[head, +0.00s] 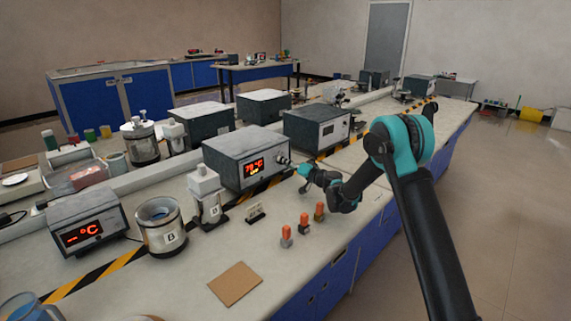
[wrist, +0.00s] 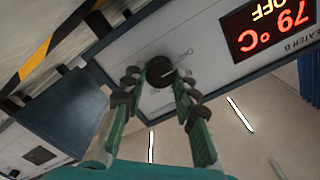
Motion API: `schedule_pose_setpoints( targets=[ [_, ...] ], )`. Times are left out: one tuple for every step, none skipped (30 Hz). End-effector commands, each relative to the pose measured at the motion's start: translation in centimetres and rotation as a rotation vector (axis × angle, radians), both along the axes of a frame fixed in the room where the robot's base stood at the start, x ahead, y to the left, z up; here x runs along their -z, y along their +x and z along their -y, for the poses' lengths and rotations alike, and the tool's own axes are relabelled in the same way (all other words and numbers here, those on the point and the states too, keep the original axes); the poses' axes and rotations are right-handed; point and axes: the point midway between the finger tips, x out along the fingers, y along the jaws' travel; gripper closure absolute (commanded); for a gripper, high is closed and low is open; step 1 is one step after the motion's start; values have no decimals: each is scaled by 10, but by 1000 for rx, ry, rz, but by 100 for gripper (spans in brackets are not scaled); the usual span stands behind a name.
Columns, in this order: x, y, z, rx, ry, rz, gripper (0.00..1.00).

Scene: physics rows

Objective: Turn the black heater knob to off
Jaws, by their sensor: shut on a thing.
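The heater box (head: 240,147) stands on the bench with a lit red display (head: 255,167). In the wrist view the heater's display (wrist: 272,25) appears upside down and reads 79 °C with OFF. The label HEATER B is beside it. The round black heater knob (wrist: 160,71) sits on the front panel, with a thin pale mark on the panel beside it. My gripper (wrist: 161,84) has its two fingers on either side of the knob and is shut on it. In the head view my gripper (head: 297,168) reaches the box's right front, largely hiding the knob.
A white-topped bottle (head: 205,195), a metal can marked B (head: 161,227) and a second display box (head: 88,221) stand to the left. Several orange-topped pieces (head: 303,222) and a brown mat (head: 235,285) lie in front.

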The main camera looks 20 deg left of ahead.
Motion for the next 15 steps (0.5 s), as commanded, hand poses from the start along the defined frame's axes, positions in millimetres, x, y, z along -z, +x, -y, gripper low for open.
schedule_pose_setpoints(
  targets=[
    [1,-1,0,-3,-3,4,100],
    [1,-1,0,-3,-3,4,100],
    [1,-1,0,-3,-4,5,100],
    [1,-1,0,-3,-4,5,100],
    [1,-1,0,-3,-4,5,100],
    [1,-1,0,-3,-4,5,100],
    [1,-1,0,-3,-4,5,100],
    [1,-1,0,-3,-4,5,100],
    [1,-1,0,-3,-3,4,100],
    [1,-1,0,-3,-3,4,100],
    [1,-1,0,-3,-3,4,100],
    [1,-1,0,-3,-3,4,68],
    [1,-1,0,-2,-3,4,64],
    [1,-1,0,-2,-3,4,61],
    [1,-1,0,-2,-2,3,56]
  ],
)
